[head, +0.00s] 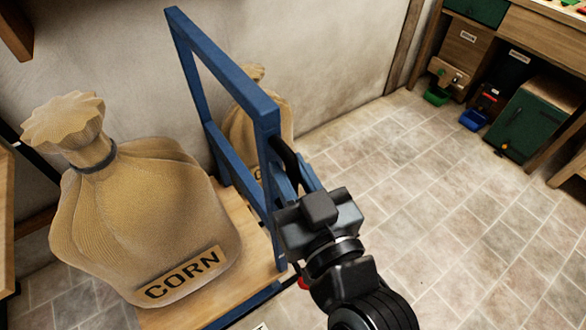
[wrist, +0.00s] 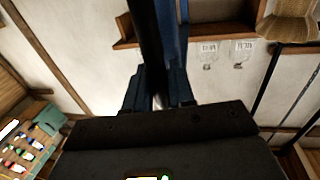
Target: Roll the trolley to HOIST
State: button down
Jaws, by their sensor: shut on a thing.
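The trolley has a flat wooden deck (head: 205,300) and an upright blue frame (head: 218,72) with a black grip bar (head: 283,155) on its near side. A large tied sack marked CORN (head: 150,220) stands on the deck. My gripper (head: 297,178) is shut on the black grip bar, right of the frame. In the wrist view the dark bar (wrist: 150,45) runs between the blue fingers (wrist: 160,88). The trolley's wheels are hidden. No sign reading HOIST can be made out.
Another sack (head: 238,125) stands behind the frame by the wall. At the top right are a workbench with drawers (head: 467,45), a green cabinet (head: 528,118), and green and blue bins (head: 474,120). The tiled floor (head: 410,190) between is clear. A wooden edge lies at far left.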

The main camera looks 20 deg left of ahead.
jog(key=c, duration=1.1)
grip_release()
jog(key=shift+s+a, duration=0.25)
jog(key=shift+d, duration=0.1)
jog(key=b+v, duration=0.2)
jog(key=v, duration=0.5)
jog(key=shift+s+d, duration=0.25)
jog(key=shift+f, duration=0.1)
jog(key=s+d+f+m+t+h, duration=0.1)
jog(key=s+d+f+m+h, duration=0.3)
jog(key=d, duration=0.5)
jog(key=s+d+f+m+h, duration=0.2)
jog(key=s+d+h, duration=0.6)
jog(key=s+d, duration=0.9)
jog(key=m, duration=0.2)
jog(key=shift+d+f+m, duration=0.15)
jog(key=shift+d+m, duration=0.1)
jog(key=shift+m, duration=0.05)
